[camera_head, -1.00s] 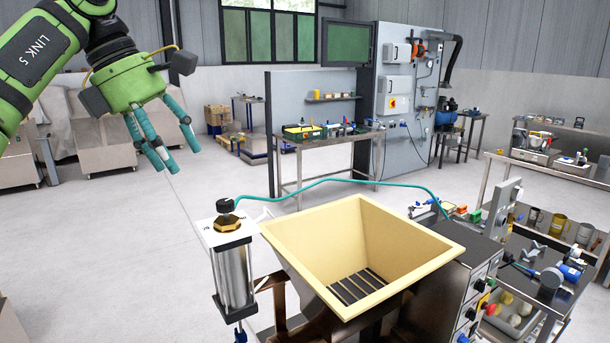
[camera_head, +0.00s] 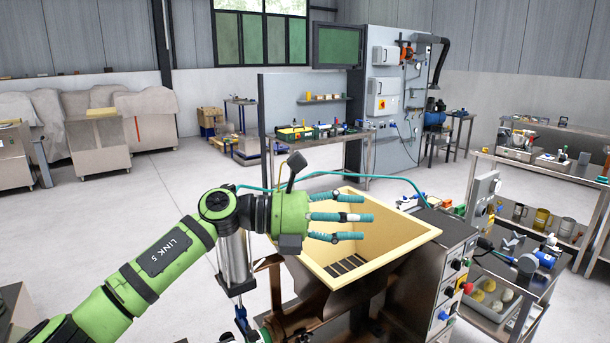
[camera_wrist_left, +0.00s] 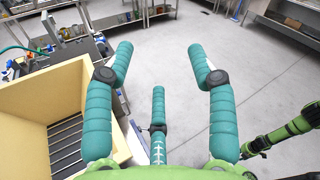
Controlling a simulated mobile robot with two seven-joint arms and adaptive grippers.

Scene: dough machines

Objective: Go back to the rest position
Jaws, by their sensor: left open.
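My left arm comes in from the lower left in the head view. My left gripper (camera_head: 352,217) is green with teal fingers, open and empty, and points right in front of the cream hopper (camera_head: 405,243). In the left wrist view its fingers (camera_wrist_left: 160,70) are spread with bare floor beyond them. The hopper (camera_wrist_left: 92,100) lies to the left there, apart from the fingertips. Part of the hopper's left side is hidden behind the gripper in the head view. My right gripper does not show for certain.
A metal cylinder (camera_head: 236,262) stands beside the hopper, partly behind my arm. A control box (camera_head: 445,265) with buttons is right of the hopper. A teal hose (camera_head: 370,178) runs behind the gripper. Workbenches (camera_head: 330,142) stand farther back. Open floor (camera_head: 110,225) lies to the left.

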